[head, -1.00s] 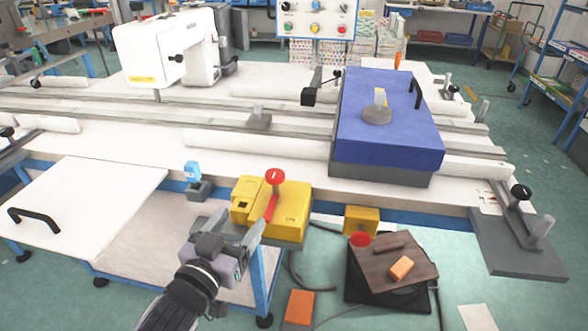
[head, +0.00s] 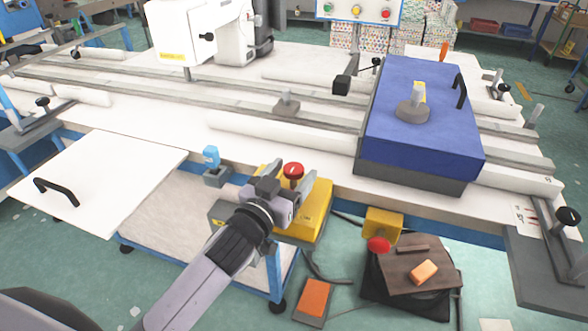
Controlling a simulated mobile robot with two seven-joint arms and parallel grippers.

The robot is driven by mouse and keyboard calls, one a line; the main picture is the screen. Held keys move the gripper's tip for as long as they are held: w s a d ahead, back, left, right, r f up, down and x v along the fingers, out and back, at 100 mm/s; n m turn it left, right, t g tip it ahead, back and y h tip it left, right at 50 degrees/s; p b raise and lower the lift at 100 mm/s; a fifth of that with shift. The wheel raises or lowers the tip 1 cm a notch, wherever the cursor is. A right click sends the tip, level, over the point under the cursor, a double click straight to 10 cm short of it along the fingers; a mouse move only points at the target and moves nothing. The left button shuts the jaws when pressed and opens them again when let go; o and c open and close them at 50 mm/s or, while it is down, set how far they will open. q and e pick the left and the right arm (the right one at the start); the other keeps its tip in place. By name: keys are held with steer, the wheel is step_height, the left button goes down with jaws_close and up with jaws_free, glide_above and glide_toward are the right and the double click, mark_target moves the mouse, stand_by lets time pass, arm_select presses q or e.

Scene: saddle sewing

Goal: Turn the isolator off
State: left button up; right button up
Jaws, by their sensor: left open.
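The isolator is a yellow box (head: 316,222) at the near edge of the long white table, with a red-topped knob (head: 293,170) standing on it. My left gripper (head: 288,184) is open, with its fingers at the knob, apparently one to each side. I cannot tell whether they touch it. The gripper and wrist hide much of the box and the red handle below the knob. My right gripper is out of view.
A small blue-topped switch (head: 211,157) stands left of the isolator. A yellow box with a red button (head: 379,245) sits to the right. A blue block (head: 425,112) lies on the table behind. A white panel (head: 110,175) juts out at left.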

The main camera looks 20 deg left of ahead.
arm_select(q)
steer(key=shift+w+d, duration=0.15)
steer(key=shift+w, duration=0.5)
jaws_close()
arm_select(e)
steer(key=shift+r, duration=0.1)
